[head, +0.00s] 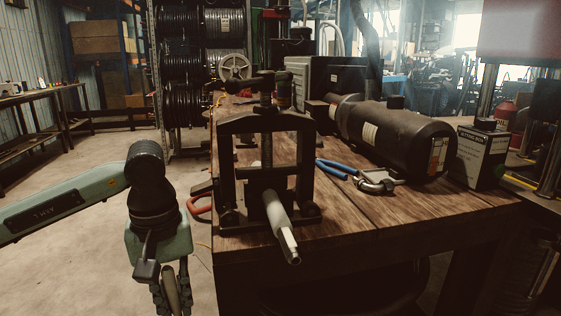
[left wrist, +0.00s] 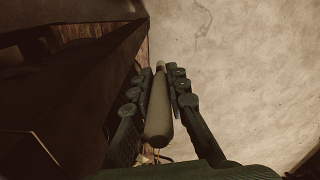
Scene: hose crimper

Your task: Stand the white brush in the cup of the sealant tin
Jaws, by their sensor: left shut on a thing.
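My left gripper (head: 171,292) hangs beside the left front of the bench, pointing down, over the floor. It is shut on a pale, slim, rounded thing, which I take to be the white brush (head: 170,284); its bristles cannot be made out. In the left wrist view the brush (left wrist: 158,112) lies lengthwise between the two fingers of the gripper (left wrist: 160,92). A dark rectangular tin (head: 483,155) with a pale label and a black round top stands at the bench's right; it may be the sealant tin. No brush stands in it. My right gripper is out of view.
A black press frame (head: 266,165) stands at the bench's front left, with a pale hose end (head: 280,222) sticking out forward. The front bench top (head: 375,215) is clear.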

